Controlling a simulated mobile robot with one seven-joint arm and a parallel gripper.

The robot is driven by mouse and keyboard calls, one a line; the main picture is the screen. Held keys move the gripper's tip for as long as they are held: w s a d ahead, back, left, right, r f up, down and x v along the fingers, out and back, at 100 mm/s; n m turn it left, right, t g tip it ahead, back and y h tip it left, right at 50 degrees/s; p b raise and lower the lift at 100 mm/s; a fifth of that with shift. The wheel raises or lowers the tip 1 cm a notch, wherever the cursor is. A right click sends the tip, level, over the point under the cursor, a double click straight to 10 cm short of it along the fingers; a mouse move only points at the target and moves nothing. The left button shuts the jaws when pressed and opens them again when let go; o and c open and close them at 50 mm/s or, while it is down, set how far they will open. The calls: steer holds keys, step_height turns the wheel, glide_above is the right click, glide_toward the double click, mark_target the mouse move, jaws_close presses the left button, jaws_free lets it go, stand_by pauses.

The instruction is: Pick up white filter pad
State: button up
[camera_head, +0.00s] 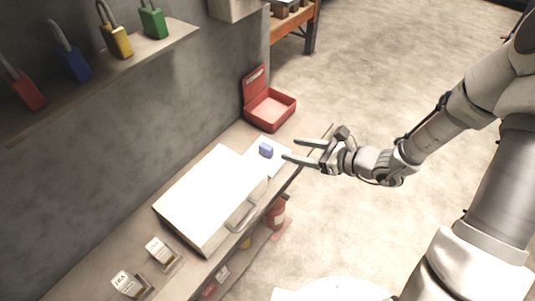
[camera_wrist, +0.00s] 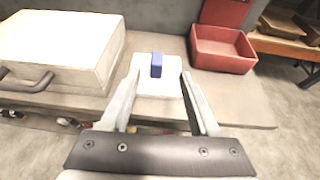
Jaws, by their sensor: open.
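A flat white pad (camera_head: 277,164) lies on the bench between the white case and the red box. A small blue block (camera_head: 266,150) rests on it. In the wrist view the white pad (camera_wrist: 170,88) is ahead of my gripper, with the blue block (camera_wrist: 157,65) standing near its middle. My gripper (camera_head: 291,149) is open and empty, at the front edge of the bench beside the pad. In the wrist view my gripper (camera_wrist: 160,76) has one finger on each side of the pad. Its height above the bench is hard to tell.
A white case (camera_head: 210,195) with a handle stands left of the pad. An open red box (camera_head: 268,108) stands behind, near the wall. Several coloured padlocks (camera_head: 115,42) are on a wall shelf. A red cylinder (camera_head: 275,213) is below the bench. Two small labelled items (camera_head: 160,250) lie at the near end.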

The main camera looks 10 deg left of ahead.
mark_target(260, 145)
steer(key=b+x, duration=0.1)
steer(key=x, duration=0.7)
steer(key=shift+a+f, duration=0.1)
steer(key=x, duration=0.5)
steer(key=shift+s+a+f+b, duration=0.1)
steer(key=shift+s+f+b, duration=0.05)
steer(key=shift+f+b, duration=0.15)
steer(key=shift+r, duration=0.1)
jaws_close()
